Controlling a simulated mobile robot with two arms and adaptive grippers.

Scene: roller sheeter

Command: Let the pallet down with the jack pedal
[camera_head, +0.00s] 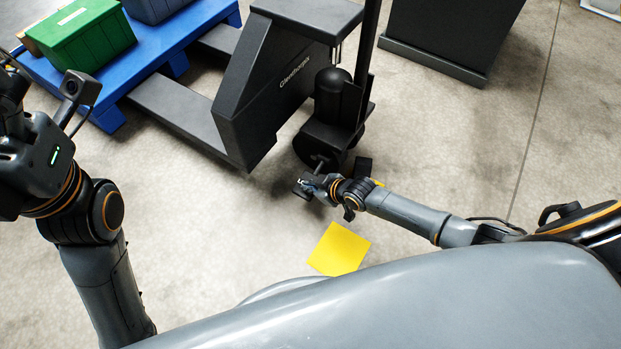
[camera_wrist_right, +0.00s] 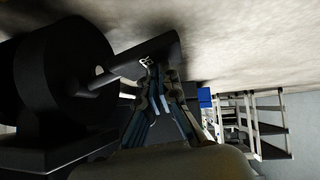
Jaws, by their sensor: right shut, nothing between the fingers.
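The black pallet jack (camera_head: 280,85) stands at the top middle, one fork (camera_head: 180,112) reaching left beneath the blue pallet (camera_head: 110,95). Its foot pedals sit low at the steering wheel end: one pedal (camera_head: 302,190) at the left, another (camera_head: 364,164) at the right. My right gripper (camera_head: 312,183) is down at the left pedal, shut and empty. In the right wrist view its fingertips (camera_wrist_right: 149,65) are close together at the dark pedal bar (camera_wrist_right: 150,58); I cannot tell whether they touch it. My left gripper's fingers are not clearly visible; only its wrist and camera show at the left edge.
A green crate (camera_head: 85,38) and a grey-blue bin (camera_head: 155,8) stand on the pallet. A dark cabinet (camera_head: 450,35) stands at the upper right. A yellow floor square (camera_head: 339,249) lies nearer me. The concrete floor at the right is clear.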

